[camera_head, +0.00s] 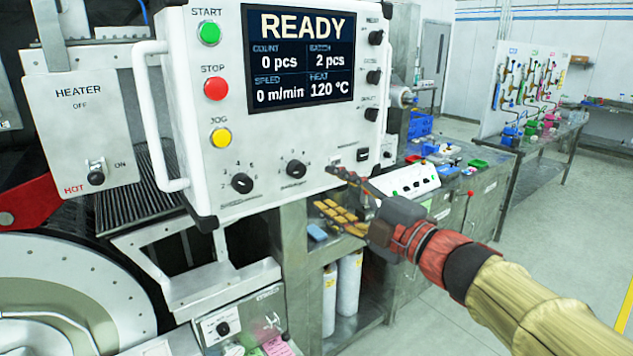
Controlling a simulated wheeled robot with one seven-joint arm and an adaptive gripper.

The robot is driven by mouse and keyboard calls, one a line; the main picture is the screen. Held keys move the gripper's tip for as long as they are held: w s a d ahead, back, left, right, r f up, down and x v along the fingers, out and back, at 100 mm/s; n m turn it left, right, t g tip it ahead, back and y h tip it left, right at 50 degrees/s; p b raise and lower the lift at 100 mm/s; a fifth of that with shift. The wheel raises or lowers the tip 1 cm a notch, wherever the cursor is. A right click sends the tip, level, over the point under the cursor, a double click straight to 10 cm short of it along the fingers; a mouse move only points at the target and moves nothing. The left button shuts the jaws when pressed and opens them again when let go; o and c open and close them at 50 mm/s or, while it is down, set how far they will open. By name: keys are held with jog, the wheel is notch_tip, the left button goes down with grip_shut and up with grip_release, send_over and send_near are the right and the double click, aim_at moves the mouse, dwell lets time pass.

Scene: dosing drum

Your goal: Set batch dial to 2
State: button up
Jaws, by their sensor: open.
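A white control panel (275,130) fills the upper middle. Its display (300,54) reads READY, with count 0 pcs, batch 2 pcs, speed 0 m/min and heat 120 °C. Two black dials sit on its lower face: a left one (242,183) with numbers around it and a middle one (295,169). Their labels are too small to read, so I cannot tell which is the batch dial. My gripper (326,188) is open and empty, just below and right of the middle dial in the picture, apparently clear of both dials.
Start (209,33), stop (216,88) and jog (220,137) buttons line the panel's left side. Several small black knobs line its right edge. A white handle (158,115) and heater box (83,132) stand left. A cluttered workbench (473,190) stands right; open floor lies beyond it.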

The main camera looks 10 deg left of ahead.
jog(key=shift+v, duration=1.6)
jog(key=shift+w, duration=0.15)
